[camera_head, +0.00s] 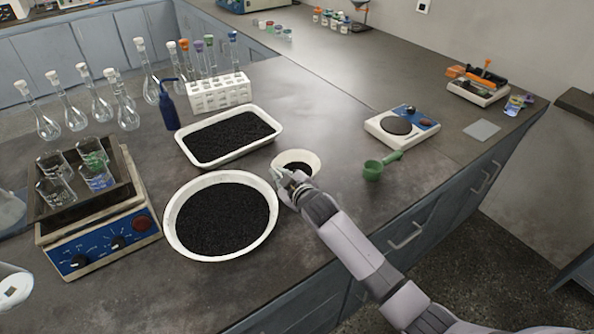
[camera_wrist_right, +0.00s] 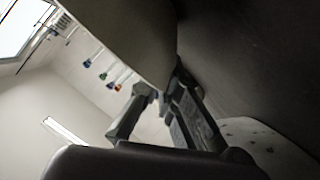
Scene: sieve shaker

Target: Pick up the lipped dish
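The lipped dish (camera_head: 311,157) is a small cream bowl with dark granules inside, standing on the dark bench between the large round pan and the green scoop. My right gripper (camera_head: 287,183) is at its near left rim. In the right wrist view, the two fingers (camera_wrist_right: 162,90) converge on the edge of the dish (camera_wrist_right: 140,32), with the rim between their tips. The fingers look shut on the rim, and the dish looks level. The gripper partly hides the near side of the dish in the head view. My left gripper is not in view.
A round white pan (camera_head: 172,238) and a rectangular tray (camera_head: 184,148), both with black granules, stand close left. A shaker (camera_head: 100,240) with beakers, flasks and a tube rack (camera_head: 220,96) are farther left.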

